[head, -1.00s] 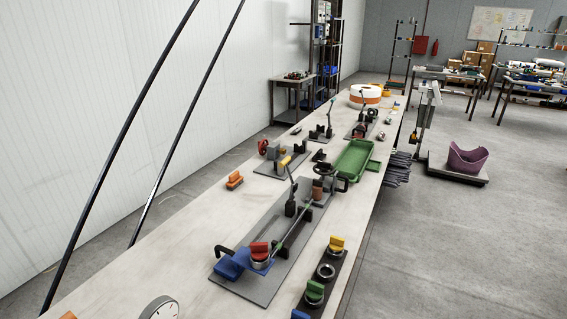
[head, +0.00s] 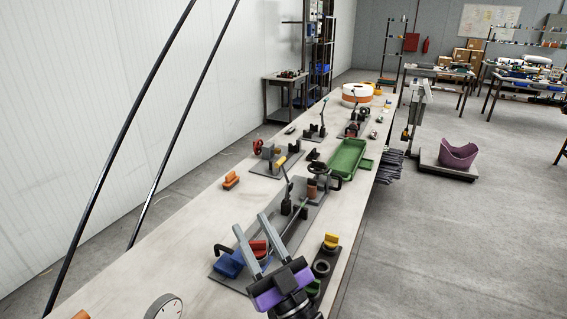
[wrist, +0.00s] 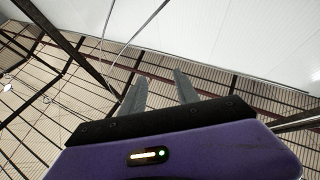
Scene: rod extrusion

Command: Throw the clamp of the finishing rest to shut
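My gripper (head: 250,222) is open and empty, its two grey fingers raised over the near end of the bench. It also shows in the wrist view (wrist: 158,82), pointed at the wall and ceiling. Behind it a grey base plate (head: 309,214) carries a thin rod and a black clamp (head: 286,207) with its lever upright. Farther back are a fixture with a yellow-gripped lever (head: 281,161) leaning up, and black clamps with raised levers (head: 323,112) (head: 354,104). No label shows which one is the finishing rest. My gripper touches none of them.
A blue block (head: 228,264) and red knob (head: 258,247) lie close beside or behind my fingers. A green tray (head: 347,158) is at the bench's right edge. An orange block (head: 231,180) stands left. The bench's left strip is mostly clear.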

